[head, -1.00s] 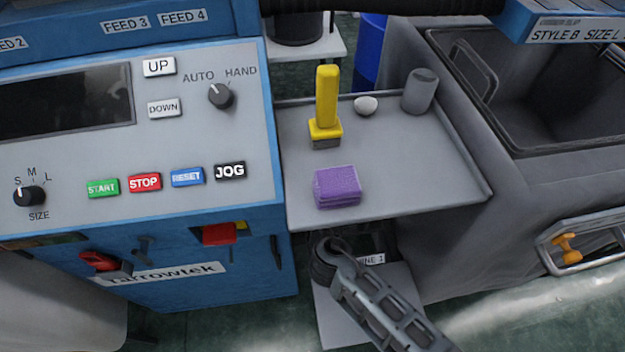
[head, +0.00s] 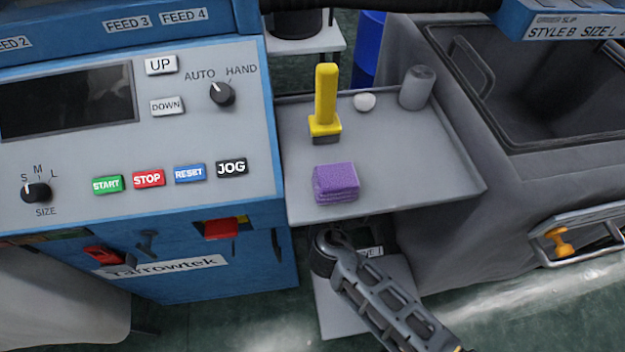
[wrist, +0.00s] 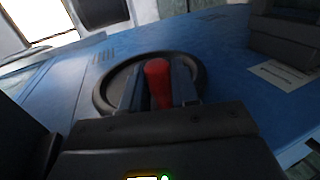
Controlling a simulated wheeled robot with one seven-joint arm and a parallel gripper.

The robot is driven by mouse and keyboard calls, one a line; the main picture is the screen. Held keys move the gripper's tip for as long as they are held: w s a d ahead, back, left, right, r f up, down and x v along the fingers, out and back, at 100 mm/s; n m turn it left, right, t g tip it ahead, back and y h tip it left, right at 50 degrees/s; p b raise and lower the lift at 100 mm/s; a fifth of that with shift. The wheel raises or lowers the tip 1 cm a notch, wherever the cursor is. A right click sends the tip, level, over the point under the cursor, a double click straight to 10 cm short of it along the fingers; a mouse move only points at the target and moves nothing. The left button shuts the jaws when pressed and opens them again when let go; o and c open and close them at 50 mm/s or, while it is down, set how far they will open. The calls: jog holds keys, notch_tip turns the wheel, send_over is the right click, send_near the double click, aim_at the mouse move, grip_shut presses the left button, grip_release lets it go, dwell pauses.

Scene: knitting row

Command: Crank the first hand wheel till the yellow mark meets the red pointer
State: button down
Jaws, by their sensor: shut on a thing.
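The hand wheel (wrist: 101,88) is a dark round disc on a blue surface in the wrist view. A red grip (wrist: 158,80) stands up from it. My gripper (wrist: 159,88) is shut on the red grip, with one dark finger on each side. The fingers and grip cover part of the wheel. I cannot make out a yellow mark or a red pointer at the wheel in the wrist view. In the head view my arm reaches up from the bottom; the fingers and held wheel are not visible there.
A blue machine front (head: 200,275) carries a red piece (head: 222,229) with a yellow patch beside it. A grey tray (head: 420,160) right of it holds a purple block (head: 336,182) and a yellow-handled tool (head: 325,100). A white label (wrist: 283,74) lies right of the wheel.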

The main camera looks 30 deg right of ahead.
jog(key=c, duration=1.2)
grip_release()
jog(key=shift+w+r, duration=0.2)
jog(key=shift+r, duration=0.05)
jog(key=shift+o, duration=1)
jog(key=shift+f, duration=0.15)
jog(key=shift+s+a, duration=0.15)
jog(key=shift+s, duration=0.45)
jog(key=v, duration=0.6)
jog(key=shift+s+r, duration=0.3)
jog(key=shift+a, duration=0.1)
